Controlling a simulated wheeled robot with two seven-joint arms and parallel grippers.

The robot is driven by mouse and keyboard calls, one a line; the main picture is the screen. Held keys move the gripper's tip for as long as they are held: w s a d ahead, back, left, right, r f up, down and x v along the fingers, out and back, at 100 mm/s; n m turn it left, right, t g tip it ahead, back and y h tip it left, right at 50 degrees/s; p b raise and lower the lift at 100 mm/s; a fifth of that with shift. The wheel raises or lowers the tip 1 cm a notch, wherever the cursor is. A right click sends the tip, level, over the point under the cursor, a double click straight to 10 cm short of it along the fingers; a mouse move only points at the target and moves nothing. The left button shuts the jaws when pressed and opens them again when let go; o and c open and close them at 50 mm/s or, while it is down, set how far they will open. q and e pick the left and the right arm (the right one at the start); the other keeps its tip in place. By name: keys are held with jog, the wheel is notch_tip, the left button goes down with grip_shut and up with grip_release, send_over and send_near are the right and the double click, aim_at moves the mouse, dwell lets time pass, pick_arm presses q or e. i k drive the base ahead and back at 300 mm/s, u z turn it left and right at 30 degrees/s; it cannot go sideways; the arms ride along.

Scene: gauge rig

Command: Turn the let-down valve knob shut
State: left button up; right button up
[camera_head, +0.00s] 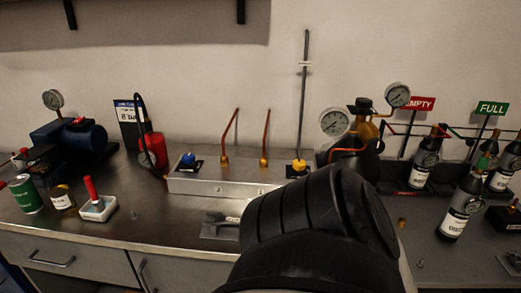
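A blue knob (188,158) sits on a dark square base at the left end of the long metal manifold block (228,187). A yellow knob (299,165) sits on a similar base at the block's right end, below a tall thin vertical rod. No readable label shows which one is the let-down valve knob, and how far either is turned cannot be told. A large dark link of my arm fills the lower middle and covers the block's lower right. Neither gripper can be made out, and nothing is seen touching either knob.
Two copper tubes (265,139) rise from the block. Gauges (334,122) and a dark cylinder stand right of it. Labelled bottles (427,160) stand near EMPTY and FULL signs. A red extinguisher-like cylinder, a blue pump (84,136) and a green can (26,193) are left.

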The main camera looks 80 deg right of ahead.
aim_at(298, 165)
jog(key=k, duration=1)
jog(key=z, duration=0.45)
